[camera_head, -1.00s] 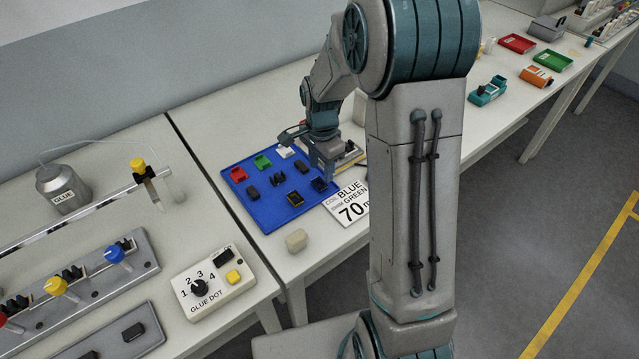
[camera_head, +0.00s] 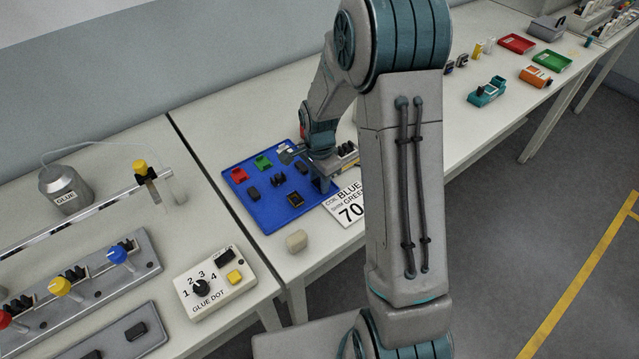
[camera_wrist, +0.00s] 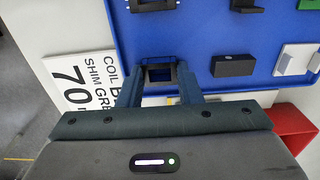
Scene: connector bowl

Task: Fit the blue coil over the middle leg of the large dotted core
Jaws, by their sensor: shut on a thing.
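My gripper (camera_head: 322,184) is at the right edge of the blue tray (camera_head: 262,215). In the wrist view its two fingers (camera_wrist: 160,84) are shut on a dark, square, frame-like piece with an opening, apparently the blue coil (camera_wrist: 160,69). The head view hides the coil behind the gripper. Black core-like pieces lie on the tray: one block (camera_wrist: 232,66) just right of the coil in the wrist view, one (camera_head: 278,180) near the tray's middle, and one with a yellowish outline (camera_head: 295,200) near its front. I cannot tell which is the large dotted core.
A red coil (camera_head: 239,175), a green coil (camera_head: 263,162) and a white coil (camera_wrist: 298,59) are on the tray. A label card (camera_head: 346,204) lies beside it. A pale block (camera_head: 297,240) sits near the table's front edge. A glue-dot box (camera_head: 208,285) stands on the left table.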

